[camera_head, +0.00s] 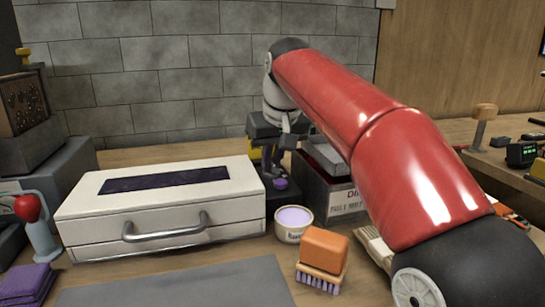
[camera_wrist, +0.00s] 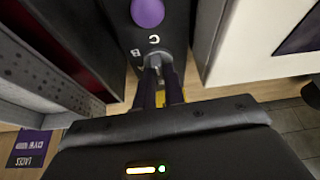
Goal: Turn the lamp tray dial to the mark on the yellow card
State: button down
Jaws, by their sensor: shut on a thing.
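A narrow dark panel (camera_wrist: 128,28) stands between the white drawer box and a dark red box. It carries a round purple knob (camera_wrist: 147,11), which also shows in the head view (camera_head: 280,184), and the letters C and B. My gripper (camera_wrist: 160,72) points down at the panel beside these letters, seen also in the head view (camera_head: 272,170). Its fingers are shut on a small grey piece (camera_wrist: 154,61), apparently the dial, mostly hidden between them. A bit of yellow, perhaps the card, shows behind the fingers (camera_wrist: 174,96) and behind my wrist (camera_head: 253,152); no mark on it is readable.
The white drawer box (camera_head: 90,212) with a dark top window stands close left of my gripper. The dark red box (camera_head: 312,188) is close on the right. A purple-filled tub (camera_head: 293,234) and an orange brush (camera_head: 324,250) stand in front. A grey mat (camera_head: 180,285) lies clear.

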jog(key=shift+m, duration=0.6)
jog(key=c, duration=1.5)
grip_release()
jog(key=v, duration=0.7)
jog(key=shift+s+a+r, duration=0.1)
jog(key=shift+s+r, duration=0.15)
jog(key=shift+r, duration=0.1)
